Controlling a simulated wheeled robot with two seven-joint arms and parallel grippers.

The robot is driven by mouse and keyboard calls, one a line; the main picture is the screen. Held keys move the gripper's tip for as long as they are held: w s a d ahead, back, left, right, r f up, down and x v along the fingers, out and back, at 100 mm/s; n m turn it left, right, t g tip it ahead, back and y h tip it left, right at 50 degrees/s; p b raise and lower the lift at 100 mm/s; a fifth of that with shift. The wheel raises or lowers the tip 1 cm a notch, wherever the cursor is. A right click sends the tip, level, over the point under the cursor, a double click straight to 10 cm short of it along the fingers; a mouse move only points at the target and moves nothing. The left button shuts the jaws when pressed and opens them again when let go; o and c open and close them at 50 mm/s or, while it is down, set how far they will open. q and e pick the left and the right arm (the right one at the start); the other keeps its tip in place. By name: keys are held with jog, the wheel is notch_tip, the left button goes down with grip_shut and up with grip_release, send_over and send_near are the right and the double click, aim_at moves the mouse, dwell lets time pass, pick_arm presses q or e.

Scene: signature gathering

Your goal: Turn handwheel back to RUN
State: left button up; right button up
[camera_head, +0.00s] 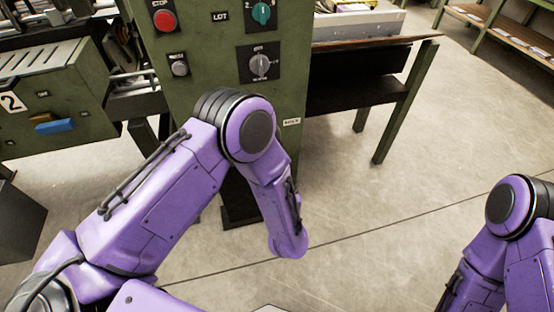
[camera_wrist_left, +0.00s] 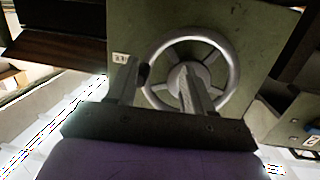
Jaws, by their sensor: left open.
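The handwheel (camera_wrist_left: 237,72) is a grey spoked ring with a central hub on a green panel, seen in the left wrist view. My left gripper (camera_wrist_left: 158,75) is open in front of it. One finger overlaps the wheel's hub and the other lies near the rim's left side; I cannot tell whether either touches. A small white label (camera_wrist_left: 120,58) sits left of the wheel, its text too small to read. In the head view the wheel and my left gripper are hidden. My right arm shows at the right edge, its gripper out of view.
The green machine cabinet (camera_head: 208,50) carries a red stop button (camera_head: 165,20), a teal knob (camera_head: 262,14), a grey selector (camera_head: 261,65) and a grey button (camera_head: 179,66). A table leg (camera_head: 405,105) stands to its right. The floor (camera_head: 370,220) in front is clear.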

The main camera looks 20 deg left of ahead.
pick_arm(q)
jog(key=w+d+r+n+y, duration=0.1)
jog(key=d+r+n+y, duration=0.1)
jog(key=d+r+y, duration=0.1)
jog(key=shift+t, duration=0.3)
jog(key=b+x, duration=0.1)
jog(key=x, duration=0.9)
jog(key=shift+w+d+f, duration=0.1)
jog(key=shift+w, duration=0.2)
grip_shut()
